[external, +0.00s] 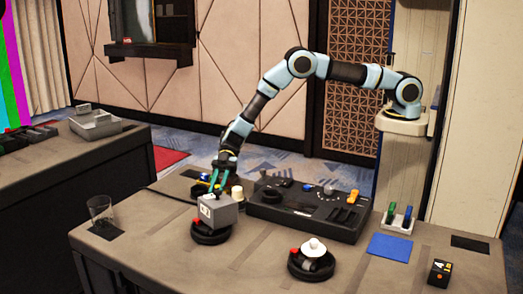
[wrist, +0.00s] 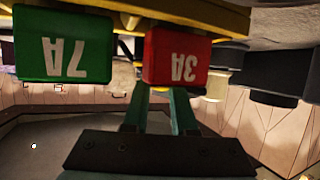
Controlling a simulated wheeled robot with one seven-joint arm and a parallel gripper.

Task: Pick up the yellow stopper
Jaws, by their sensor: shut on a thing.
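I cannot make out a yellow stopper for certain. A cream cylinder (external: 237,193) stands just right of my gripper (external: 214,186) in the external view. My gripper points down at a grey box (external: 217,212) with a white label, over a round black base (external: 211,236). In the wrist view my gripper (wrist: 162,92) shows its green fingers close together. A green block marked 7A (wrist: 62,45) and a red block marked 3A (wrist: 177,56) appear upside down and cover part of the fingertips.
A black control console (external: 300,215) stands right of my gripper. A second round base (external: 310,268), a blue mat (external: 390,247) and a small black-and-orange box (external: 440,272) lie farther right. A clear glass (external: 101,211) stands left. The front middle of the table is mostly free.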

